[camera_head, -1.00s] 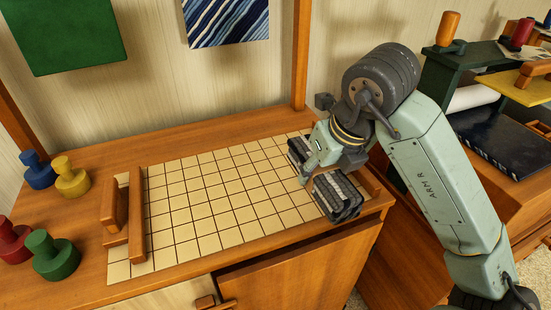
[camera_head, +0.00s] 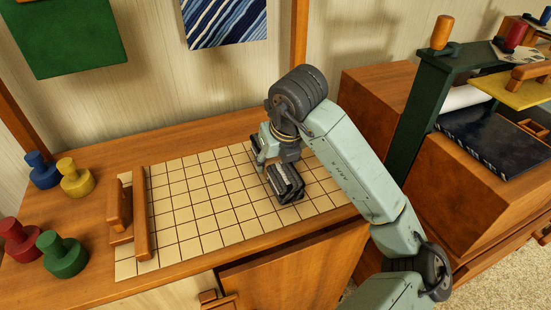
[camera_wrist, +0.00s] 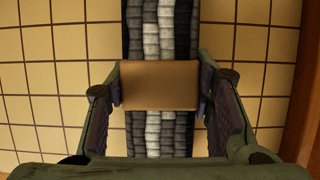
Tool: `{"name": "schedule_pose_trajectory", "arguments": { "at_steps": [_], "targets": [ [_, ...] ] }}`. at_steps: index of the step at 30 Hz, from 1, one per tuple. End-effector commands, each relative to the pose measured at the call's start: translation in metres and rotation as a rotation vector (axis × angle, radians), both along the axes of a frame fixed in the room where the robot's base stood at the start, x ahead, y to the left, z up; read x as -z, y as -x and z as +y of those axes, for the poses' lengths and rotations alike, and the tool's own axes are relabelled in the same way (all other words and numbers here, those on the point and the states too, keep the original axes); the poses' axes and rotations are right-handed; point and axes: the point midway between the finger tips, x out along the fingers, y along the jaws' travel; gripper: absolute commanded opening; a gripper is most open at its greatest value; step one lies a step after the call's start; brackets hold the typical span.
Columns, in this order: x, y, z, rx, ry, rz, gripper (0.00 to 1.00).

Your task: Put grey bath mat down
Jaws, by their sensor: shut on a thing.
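The grey bath mat (camera_head: 288,184) is a ribbed bundle striped in black, grey and white. In the head view its two ends show on either side of my gripper (camera_head: 271,164), over the right part of the tan grid board (camera_head: 205,215). In the wrist view the mat (camera_wrist: 160,134) runs top to bottom beneath a plain brown block (camera_wrist: 159,85). My gripper's fingers (camera_wrist: 160,88) are shut on this block, one on each side. The mat's middle is hidden by the block and the gripper. I cannot tell whether the mat touches the board.
Wooden rails (camera_head: 140,214) stand at the board's left end. Blue (camera_head: 41,171), yellow (camera_head: 75,178), red (camera_head: 16,240) and green (camera_head: 62,254) knobbed pieces stand farther left. The board's left and middle squares are clear. A dark green stand (camera_head: 421,130) is at right.

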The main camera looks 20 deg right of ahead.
Motion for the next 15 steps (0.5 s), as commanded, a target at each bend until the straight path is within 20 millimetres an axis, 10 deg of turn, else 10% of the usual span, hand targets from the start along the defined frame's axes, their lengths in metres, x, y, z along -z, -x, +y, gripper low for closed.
{"name": "schedule_pose_trajectory", "arguments": {
  "at_steps": [9, 10, 15],
  "targets": [
    [0.0041, -0.0001, -0.0006, 0.001, 0.002, -0.002, 0.07],
    [0.0029, 0.0001, -0.0005, 0.000, 0.001, -0.001, 0.50],
    [0.0025, 0.0001, -0.0004, 0.000, 0.001, 0.000, 0.61]
  ]
}}
